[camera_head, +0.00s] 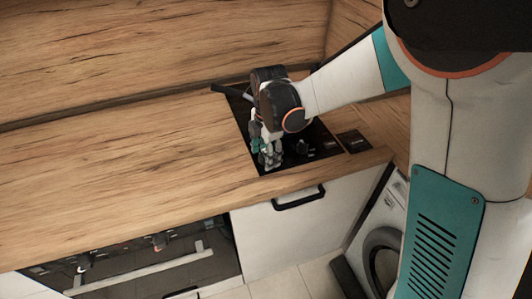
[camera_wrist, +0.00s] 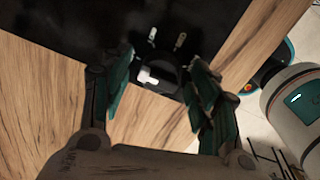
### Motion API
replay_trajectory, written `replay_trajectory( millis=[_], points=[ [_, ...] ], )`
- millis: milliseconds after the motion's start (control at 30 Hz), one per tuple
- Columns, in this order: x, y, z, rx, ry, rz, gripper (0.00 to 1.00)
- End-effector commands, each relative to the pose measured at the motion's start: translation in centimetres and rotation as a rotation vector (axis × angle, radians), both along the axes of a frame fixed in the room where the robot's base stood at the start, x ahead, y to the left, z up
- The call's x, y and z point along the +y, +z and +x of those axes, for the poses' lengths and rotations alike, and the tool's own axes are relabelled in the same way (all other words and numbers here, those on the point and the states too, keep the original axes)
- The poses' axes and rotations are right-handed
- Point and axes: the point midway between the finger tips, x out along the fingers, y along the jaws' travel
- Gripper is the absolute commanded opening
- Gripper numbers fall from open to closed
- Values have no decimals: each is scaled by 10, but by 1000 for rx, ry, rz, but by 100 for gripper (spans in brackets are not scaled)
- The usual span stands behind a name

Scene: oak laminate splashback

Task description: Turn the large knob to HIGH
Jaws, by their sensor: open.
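My gripper (camera_head: 269,158) points down over the black cooktop panel (camera_head: 318,152), near its front edge. In the wrist view, my gripper (camera_wrist: 161,72) has its two teal fingers apart, with a round dark knob (camera_wrist: 170,78) between them. The knob has a pale mark on its left side. I cannot tell whether either finger touches it. Another dark knob (camera_head: 303,147) shows just right of my gripper in the head view. No HIGH label is readable, and I cannot tell the knob's setting.
The wooden counter (camera_head: 120,150) is wide and clear to the left. An oven front (camera_head: 140,262) with knobs and a bar handle is below. A white drawer with a black handle (camera_head: 299,197) and a washing machine (camera_head: 375,235) are below right. Two pale marks lie behind the knob.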

Motion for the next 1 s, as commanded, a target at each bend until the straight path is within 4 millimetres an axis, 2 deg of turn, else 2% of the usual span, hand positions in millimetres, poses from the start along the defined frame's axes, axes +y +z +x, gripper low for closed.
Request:
replay_trajectory(
  millis=[33,67,233,667,1000],
  points=[
    [0,0,0,0,0,0,55],
    [0,0,0,0,0,0,51],
    [0,0,0,0,0,0,12],
    [0,0,0,0,-49,0,11],
    [1,1,0,0,-289,-1,11]
  ],
)
